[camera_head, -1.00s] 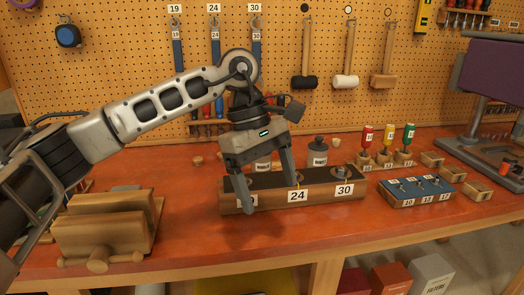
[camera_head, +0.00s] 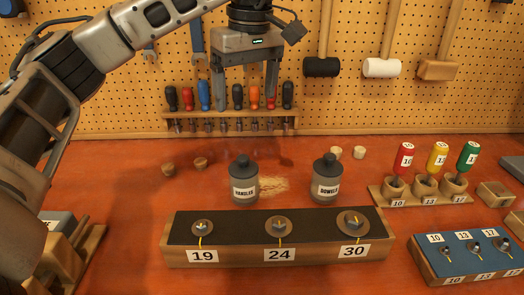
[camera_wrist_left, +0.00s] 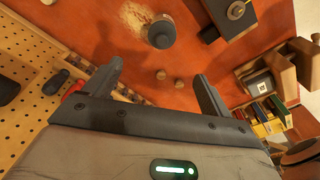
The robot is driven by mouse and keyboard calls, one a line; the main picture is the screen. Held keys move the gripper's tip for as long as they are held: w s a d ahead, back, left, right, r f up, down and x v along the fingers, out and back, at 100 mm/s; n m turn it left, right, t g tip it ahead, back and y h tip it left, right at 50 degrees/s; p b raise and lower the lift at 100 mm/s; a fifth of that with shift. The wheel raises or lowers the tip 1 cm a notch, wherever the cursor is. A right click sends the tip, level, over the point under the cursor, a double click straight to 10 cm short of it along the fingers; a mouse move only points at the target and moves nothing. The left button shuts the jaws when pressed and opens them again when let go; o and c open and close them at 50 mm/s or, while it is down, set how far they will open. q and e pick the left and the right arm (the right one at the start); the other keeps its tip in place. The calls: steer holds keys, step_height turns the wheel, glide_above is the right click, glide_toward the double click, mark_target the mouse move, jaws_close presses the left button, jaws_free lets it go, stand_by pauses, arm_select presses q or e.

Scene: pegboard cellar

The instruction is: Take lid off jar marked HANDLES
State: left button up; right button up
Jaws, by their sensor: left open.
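The jar marked HANDLES (camera_head: 245,188) stands upright on the red bench in the head view, grey with a dark knobbed lid (camera_head: 243,163) seated on it. My left gripper (camera_head: 246,98) is open and empty, fingers pointing down, well above the jar and apart from it. In the left wrist view my left gripper (camera_wrist_left: 159,72) is open, and a dark-lidded jar (camera_wrist_left: 161,35) shows beyond the fingers. Its label is not readable there, but the sawdust and corks beside it fit HANDLES. My right gripper is not in view.
A similar jar marked DOWELS (camera_head: 326,184) stands to the right. A block marked 19, 24, 30 (camera_head: 278,255) lies in front of both jars. Corks (camera_head: 200,163) and sawdust (camera_head: 272,185) lie nearby. A screwdriver rack (camera_head: 230,122) hangs on the pegboard behind.

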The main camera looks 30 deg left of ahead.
arm_select(q)
steer(key=b, duration=0.1)
glide_toward(243, 157)
steer(key=f, duration=0.3)
steer(key=shift+a+f, duration=0.25)
steer(key=shift+f, duration=0.15)
steer(key=f, duration=0.1)
steer(key=f+p, duration=0.1)
steer(key=f, duration=0.3)
steer(key=shift+w+a+f, duration=0.15)
steer(key=shift+w+a, duration=0.05)
steer(key=shift+a, duration=0.1)
steer(key=shift+f, duration=0.5)
steer(key=c, duration=1)
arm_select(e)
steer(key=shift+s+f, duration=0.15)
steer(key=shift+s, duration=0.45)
